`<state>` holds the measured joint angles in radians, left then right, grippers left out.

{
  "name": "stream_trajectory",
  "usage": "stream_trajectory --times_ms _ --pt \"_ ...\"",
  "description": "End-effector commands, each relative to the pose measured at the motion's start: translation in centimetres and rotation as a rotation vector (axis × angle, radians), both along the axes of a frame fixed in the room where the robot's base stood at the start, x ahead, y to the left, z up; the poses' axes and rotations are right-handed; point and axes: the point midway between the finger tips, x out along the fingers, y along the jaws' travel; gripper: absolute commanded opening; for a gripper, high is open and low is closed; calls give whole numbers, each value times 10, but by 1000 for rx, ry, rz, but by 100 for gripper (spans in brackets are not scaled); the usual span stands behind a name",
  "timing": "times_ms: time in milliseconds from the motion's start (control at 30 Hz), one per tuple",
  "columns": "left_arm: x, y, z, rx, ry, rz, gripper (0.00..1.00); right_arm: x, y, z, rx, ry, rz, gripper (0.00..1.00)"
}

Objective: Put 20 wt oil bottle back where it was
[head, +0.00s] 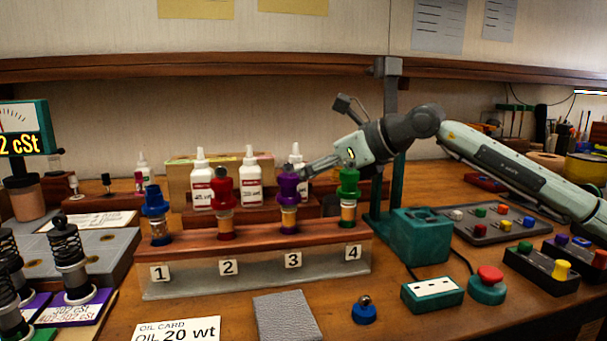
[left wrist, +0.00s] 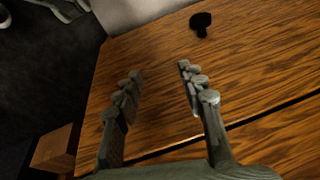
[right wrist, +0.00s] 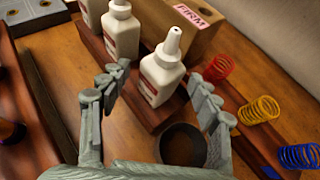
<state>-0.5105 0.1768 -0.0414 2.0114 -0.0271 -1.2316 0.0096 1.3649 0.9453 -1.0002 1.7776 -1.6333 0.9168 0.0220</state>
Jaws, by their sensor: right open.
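Three white oil bottles with red labels stand in a row behind the damper stand: left (head: 202,182), middle (head: 250,180) and right (head: 296,158). Their label text is too small to read, so I cannot tell which is 20 wt. They stand upright on a low wooden rack (right wrist: 152,113). My right gripper (head: 308,168) is open at the right-hand bottle, which shows between and just beyond its fingertips in the right wrist view (right wrist: 163,72). Contact is unclear. My left gripper (left wrist: 158,78) is open and empty above a bare wooden surface.
The damper stand (head: 258,272), with colored dampers numbered 1 to 4, is in front of the bottles. An oil card (head: 178,331) reads "OIL 20 wt". A dark round cup (right wrist: 183,146) and colored springs (right wrist: 258,110) are near my right gripper. A teal post stand (head: 420,235) stands right.

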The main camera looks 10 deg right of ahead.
Motion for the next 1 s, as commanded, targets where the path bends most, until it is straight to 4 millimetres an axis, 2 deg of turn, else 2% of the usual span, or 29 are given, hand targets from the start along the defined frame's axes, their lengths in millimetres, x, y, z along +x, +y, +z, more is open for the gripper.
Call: stream_trajectory --times_ms 33,133,333,500,700,1000 --pt "-1 1 -6 2 9 3 40 -4 -6 3 0 -2 -3 63" --pt "-2 2 -6 5 15 4 40 -17 -18 12 -1 -4 -4 63" --pt "5 1 15 9 -11 4 40 -45 -46 34 0 -4 -4 63" --pt "3 1 24 12 -13 6 40 -64 -63 48 0 -2 -3 63" --pt "1 2 29 17 -13 3 40 -74 -71 55 -1 -1 0 63" --pt "1 4 29 22 -13 1 40 -74 -72 56 0 -2 0 63"
